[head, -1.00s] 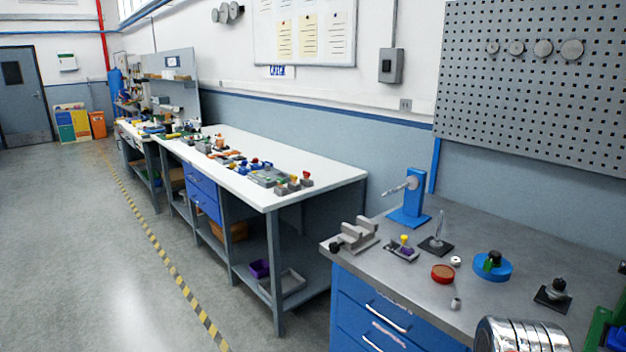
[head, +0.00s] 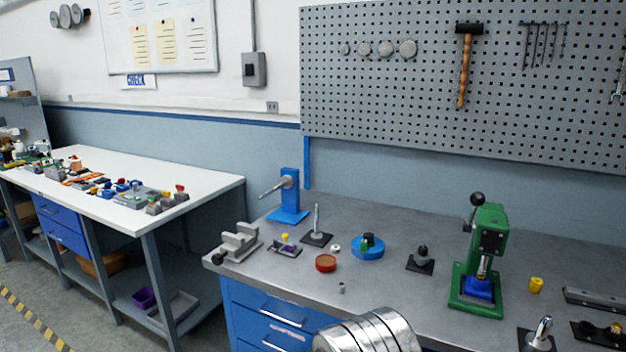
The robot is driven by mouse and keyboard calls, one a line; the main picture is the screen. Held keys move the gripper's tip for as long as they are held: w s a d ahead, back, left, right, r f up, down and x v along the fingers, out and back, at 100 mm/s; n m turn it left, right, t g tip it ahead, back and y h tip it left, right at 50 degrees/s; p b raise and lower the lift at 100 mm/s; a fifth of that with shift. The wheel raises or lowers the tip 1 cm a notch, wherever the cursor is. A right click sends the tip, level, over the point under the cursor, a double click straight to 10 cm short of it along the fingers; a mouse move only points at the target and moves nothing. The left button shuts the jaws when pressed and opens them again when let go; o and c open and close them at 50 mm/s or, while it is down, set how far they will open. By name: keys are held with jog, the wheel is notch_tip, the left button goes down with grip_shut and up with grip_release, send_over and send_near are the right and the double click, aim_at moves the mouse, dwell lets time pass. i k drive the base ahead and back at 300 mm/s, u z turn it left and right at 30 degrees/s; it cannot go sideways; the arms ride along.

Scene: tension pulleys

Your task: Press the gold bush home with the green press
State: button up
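The green press (head: 488,255) stands upright on the right part of the grey metal bench, with a black ball on its lever at the upper left. A blue block (head: 480,288) sits in its base under the ram. My gripper is not in view.
A grey vise (head: 237,242), blue stand (head: 288,195), red round dish (head: 326,263), blue disc (head: 367,248) and black-based fixture (head: 420,260) stand left of the press. Metal fixtures (head: 600,335) crowd the right front. A shiny ribbed cylinder (head: 370,332) covers part of the front edge.

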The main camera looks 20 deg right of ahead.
aim_at(477, 198)
jog(key=z, duration=1)
jog(key=i, duration=0.5)
jog(key=u, duration=0.45)
